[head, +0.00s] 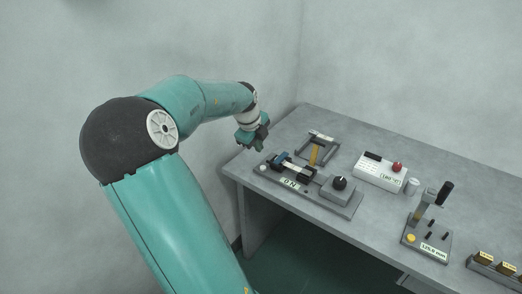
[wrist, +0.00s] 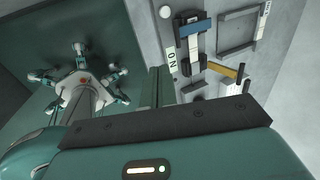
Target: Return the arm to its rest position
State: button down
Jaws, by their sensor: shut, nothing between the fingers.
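My gripper (head: 258,143) is at the end of my teal arm in the head view, near the back left corner of the grey bench. It looks shut and carries nothing that I can see. It hangs in the air, up and left of the black-and-blue clamp fixture (head: 292,168). My arm arches from the lower left up to a black joint and then reaches right. In the wrist view the teal gripper housing fills the bottom, and the same fixture (wrist: 190,52) lies beyond it. The fingertips are hard to make out.
Walls stand behind. My legged base shows in the wrist view.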

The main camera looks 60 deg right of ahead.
jog(key=shift+a+r, duration=0.25)
jog(key=shift+r, duration=0.1)
jog(key=shift+w, duration=0.1)
jog(key=w+a+r+n+t+y, duration=0.1)
jog(key=w+a+n, duration=0.2)
jog(key=a+n, duration=0.4)
jog(key=w+a+r+n+t+y, duration=0.1)
jog(key=w+a+n+t+y, duration=0.2)
jog(key=a, duration=0.7)
jog(key=w+a+n, duration=0.3)
jog(key=a+n, duration=0.4)
jog(key=a, duration=0.1)
jog(key=s+a+r+n, duration=0.2)
jog(key=s+a+n, duration=0.1)
jog(key=a+n, duration=0.4)
jog(key=s+a+r+n+t, duration=0.1)
jog(key=s+a+r+n, duration=0.1)
jog(key=a+n, duration=0.5)
jog(key=s+a+r+n+t, duration=0.1)
jog(key=s+a+n, duration=0.3)
jog(key=a, duration=0.5)
jog(key=r+n, duration=0.1)
jog(key=n, duration=0.1)
jog(key=shift+r+n, duration=0.15)
jog(key=shift+n, duration=0.25)
